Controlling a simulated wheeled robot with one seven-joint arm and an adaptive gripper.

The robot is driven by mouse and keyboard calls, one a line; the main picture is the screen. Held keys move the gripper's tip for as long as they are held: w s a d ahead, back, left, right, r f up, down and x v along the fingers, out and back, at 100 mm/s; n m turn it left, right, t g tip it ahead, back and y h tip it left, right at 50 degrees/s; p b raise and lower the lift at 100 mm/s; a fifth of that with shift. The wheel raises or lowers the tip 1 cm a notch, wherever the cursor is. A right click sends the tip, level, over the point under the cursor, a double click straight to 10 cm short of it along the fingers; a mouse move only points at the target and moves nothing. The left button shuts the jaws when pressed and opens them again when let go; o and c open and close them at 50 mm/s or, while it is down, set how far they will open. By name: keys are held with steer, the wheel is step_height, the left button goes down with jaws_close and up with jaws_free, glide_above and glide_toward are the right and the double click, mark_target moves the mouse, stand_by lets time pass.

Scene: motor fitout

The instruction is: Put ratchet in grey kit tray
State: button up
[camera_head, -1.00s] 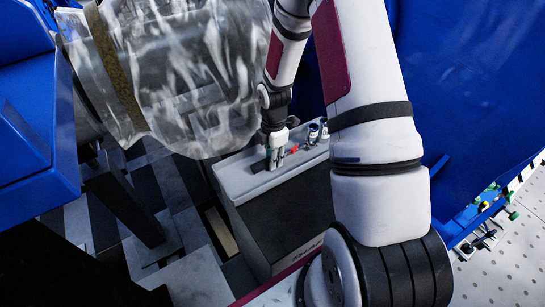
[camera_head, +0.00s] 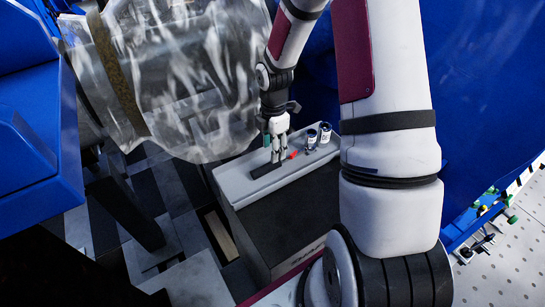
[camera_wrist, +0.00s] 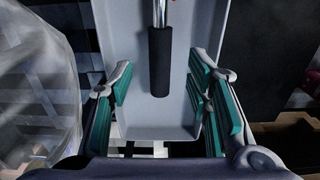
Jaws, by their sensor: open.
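The ratchet lies in the grey kit tray (camera_head: 236,187). Its black handle (camera_head: 266,170) points toward the near left end of the tray. In the wrist view the handle (camera_wrist: 160,62) and part of a metal shaft (camera_wrist: 160,12) lie on the floor of the tray (camera_wrist: 125,45). My gripper (camera_head: 278,157) is above the tray, close to the handle. In the wrist view its green-padded fingers (camera_wrist: 160,82) are open, one on each side of the handle and apart from it. The far end of the ratchet is cut off in the wrist view.
Two metal sockets (camera_head: 325,133) (camera_head: 311,141) stand at the tray's far end, with a red piece (camera_head: 292,154) near them. The tray sits on a dark box (camera_head: 285,222). A clear plastic-wrapped cylinder (camera_head: 180,75) is close on the left. Blue panels (camera_head: 480,80) stand at right.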

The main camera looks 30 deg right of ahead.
steer(key=s+a+r+m, duration=0.2)
steer(key=s+r+m, duration=0.1)
steer(key=r, duration=0.5)
steer(key=s+a+r+m+t+h, duration=0.1)
steer(key=s+a+r+m, duration=0.2)
steer(key=r, duration=0.5)
steer(key=s+a+r+m, duration=0.1)
steer(key=s+r+m, duration=0.25)
steer(key=r, duration=0.45)
steer(key=s+a+r+m, duration=0.1)
steer(key=s+a+m, duration=0.1)
steer(key=s, duration=0.3)
steer(key=s+a+r+m+t, duration=0.1)
steer(key=s+a+r+m, duration=0.1)
steer(key=s, duration=0.3)
steer(key=s+a+r+m+t, duration=0.1)
steer(key=s+a+r+m, duration=0.1)
steer(key=s+m, duration=0.2)
steer(key=shift+s+r+y, duration=0.15)
steer(key=shift+s+y, duration=0.25)
steer(key=shift+s, duration=0.65)
steer(key=shift+m, duration=0.25)
steer(key=shift+t, duration=0.6)
step_height(320, 180, up, 5)
steer(key=p, duration=0.4)
steer(key=shift+s, duration=0.1)
